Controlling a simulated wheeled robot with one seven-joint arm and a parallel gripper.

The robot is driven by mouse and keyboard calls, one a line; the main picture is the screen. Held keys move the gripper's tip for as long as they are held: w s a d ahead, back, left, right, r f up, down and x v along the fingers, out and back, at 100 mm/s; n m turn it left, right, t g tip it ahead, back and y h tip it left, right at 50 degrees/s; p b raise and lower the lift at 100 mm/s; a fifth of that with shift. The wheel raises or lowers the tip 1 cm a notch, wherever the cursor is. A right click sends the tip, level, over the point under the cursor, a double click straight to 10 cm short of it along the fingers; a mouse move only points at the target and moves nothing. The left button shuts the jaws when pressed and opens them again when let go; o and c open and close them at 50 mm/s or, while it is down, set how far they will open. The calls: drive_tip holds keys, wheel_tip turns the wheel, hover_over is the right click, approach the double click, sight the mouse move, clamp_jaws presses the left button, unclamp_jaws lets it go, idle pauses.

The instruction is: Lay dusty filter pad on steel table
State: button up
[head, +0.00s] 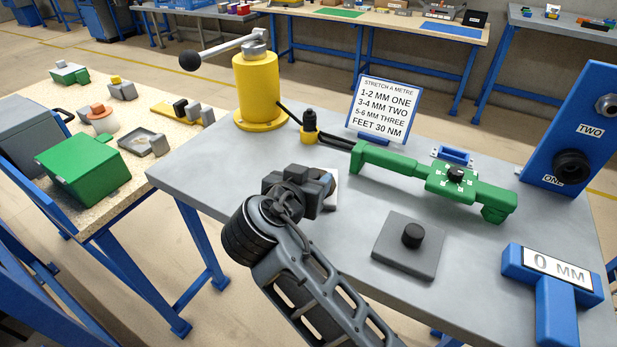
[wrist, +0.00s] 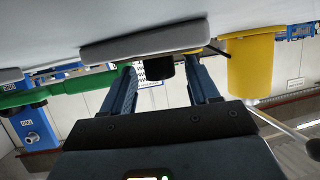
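My gripper (head: 318,190) is low over the left middle of the grey steel table (head: 215,160). The wrist view appears upside down. There, my gripper (wrist: 160,72) is open, with a black knob (wrist: 160,67) between the fingers and gaps on both sides. The knob stands on a flat grey pad (wrist: 110,49), which appears to lie on the table. In the head view my gripper hides most of this pad; only a pale edge (head: 332,187) shows. A dark grey square pad (head: 400,257) with a black knob lies to the right. I cannot tell which pad is dusty.
A yellow cylinder (head: 258,90) with a lever stands at the back left. A green fixture (head: 400,165) and a sign (head: 384,108) are behind. A blue gauge (head: 555,290) and blue panel (head: 570,150) stand right. A speckled side table holds a green box (head: 85,170).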

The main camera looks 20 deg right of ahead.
drive_tip(key=shift+r, duration=0.25)
drive_tip(key=v, duration=1.2)
drive_tip(key=shift+f+b, duration=0.15)
drive_tip(key=shift+b, duration=0.2)
